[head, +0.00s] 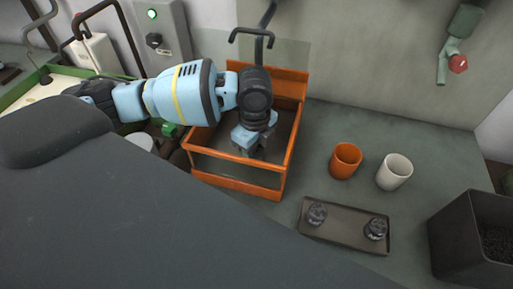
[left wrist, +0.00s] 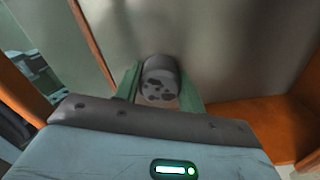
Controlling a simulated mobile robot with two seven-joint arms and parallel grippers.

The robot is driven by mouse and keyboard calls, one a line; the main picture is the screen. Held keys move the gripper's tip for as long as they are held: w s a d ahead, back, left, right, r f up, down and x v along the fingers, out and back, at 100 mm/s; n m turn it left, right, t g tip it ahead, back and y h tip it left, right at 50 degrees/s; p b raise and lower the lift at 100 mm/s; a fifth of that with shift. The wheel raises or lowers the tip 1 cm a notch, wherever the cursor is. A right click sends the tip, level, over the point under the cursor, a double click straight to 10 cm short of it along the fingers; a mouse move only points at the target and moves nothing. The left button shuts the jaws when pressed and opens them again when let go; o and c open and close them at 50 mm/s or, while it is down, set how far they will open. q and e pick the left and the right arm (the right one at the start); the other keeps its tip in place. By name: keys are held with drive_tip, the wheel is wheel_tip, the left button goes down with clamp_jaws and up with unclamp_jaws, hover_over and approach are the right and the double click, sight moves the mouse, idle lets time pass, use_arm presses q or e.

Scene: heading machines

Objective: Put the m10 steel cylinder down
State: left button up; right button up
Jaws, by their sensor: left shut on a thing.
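The m10 steel cylinder (left wrist: 160,80) is a short grey piece with dark blotches on its end face. In the left wrist view it sits between the two green fingers of my left gripper (left wrist: 160,90), which is shut on it. In the head view my left gripper (head: 252,148) points down inside an orange open-framed box (head: 240,187). The cylinder is hidden there by the gripper. I cannot tell whether the cylinder touches the box floor. My right gripper is not in view.
A dark tray (head: 342,229) with two small dark metal parts lies right of the box. Behind it stand an orange cup (head: 346,160) and a white cup (head: 394,171). A black bin (head: 470,240) is at the far right. A hooked dark rod (head: 258,42) rises behind the box.

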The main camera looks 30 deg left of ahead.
use_arm(q)
drive_tip(key=shift+w+f, duration=0.1)
drive_tip(key=o, duration=1.2)
drive_tip(key=shift+c, duration=0.2)
wheel_tip(320, 180, up, 12)
drive_tip(key=shift+p, duration=0.45)
